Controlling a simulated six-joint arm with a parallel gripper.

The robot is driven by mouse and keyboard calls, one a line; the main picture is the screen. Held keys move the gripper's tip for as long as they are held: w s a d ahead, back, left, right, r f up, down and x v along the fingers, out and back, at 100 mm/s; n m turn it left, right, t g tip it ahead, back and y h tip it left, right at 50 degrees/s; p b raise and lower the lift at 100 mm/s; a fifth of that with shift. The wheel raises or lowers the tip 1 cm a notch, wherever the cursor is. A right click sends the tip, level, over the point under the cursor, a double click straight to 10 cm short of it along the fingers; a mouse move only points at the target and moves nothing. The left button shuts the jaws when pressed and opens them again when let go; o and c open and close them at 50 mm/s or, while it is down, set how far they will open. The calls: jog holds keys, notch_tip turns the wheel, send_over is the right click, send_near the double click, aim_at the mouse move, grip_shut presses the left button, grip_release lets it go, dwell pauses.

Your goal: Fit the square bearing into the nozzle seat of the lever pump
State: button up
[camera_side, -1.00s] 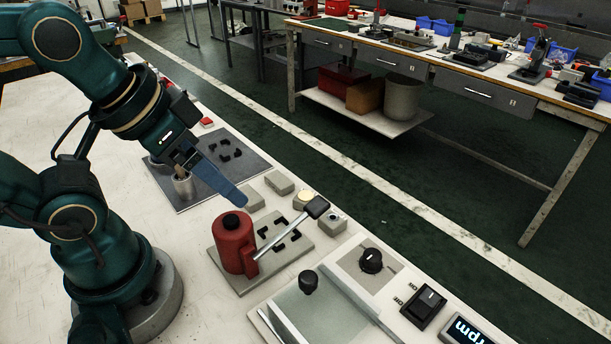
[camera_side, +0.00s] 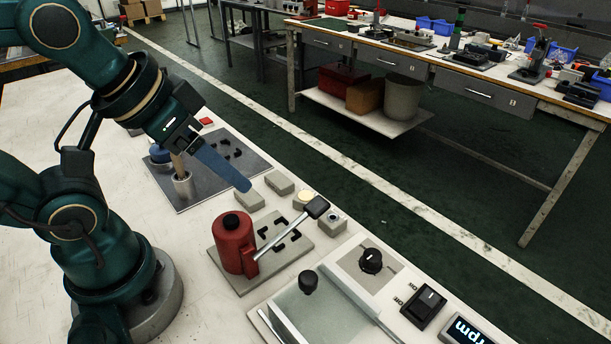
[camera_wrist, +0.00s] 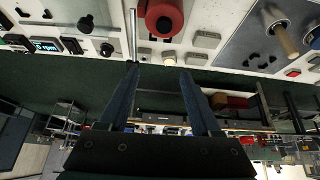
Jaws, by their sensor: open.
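The lever pump's red cylinder (camera_side: 233,244) stands on a grey plate (camera_side: 285,262), with its lever sloping up to a black grip. Black corner pieces (camera_side: 279,235) mark a square seat on that plate. Several grey square blocks lie behind the pump: a plain one (camera_side: 279,182), another plain one (camera_side: 249,199), one with a cream disc (camera_side: 305,197) and one with a metal centre (camera_side: 331,224). I cannot tell which is the square bearing. My gripper (camera_side: 243,186) is above the plain blocks, apart from them. In the wrist view my gripper (camera_wrist: 159,68) is open and empty.
A control panel (camera_side: 330,300) with knobs and a switch is at front right. The white table is clear at left.

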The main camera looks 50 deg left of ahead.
jog(key=w+r, duration=0.2)
jog(key=w, duration=0.4)
jog(key=g, duration=0.5)
send_over(333, 218)
jog(key=f, duration=1.3)
jog(key=shift+s, duration=0.35)
jog(key=shift+f, duration=0.35)
jog(key=shift+w+f, duration=0.15)
jog(key=shift+f, duration=0.95)
jog(key=shift+w+f, duration=0.1)
jog(key=shift+f, duration=1)
grip_shut()
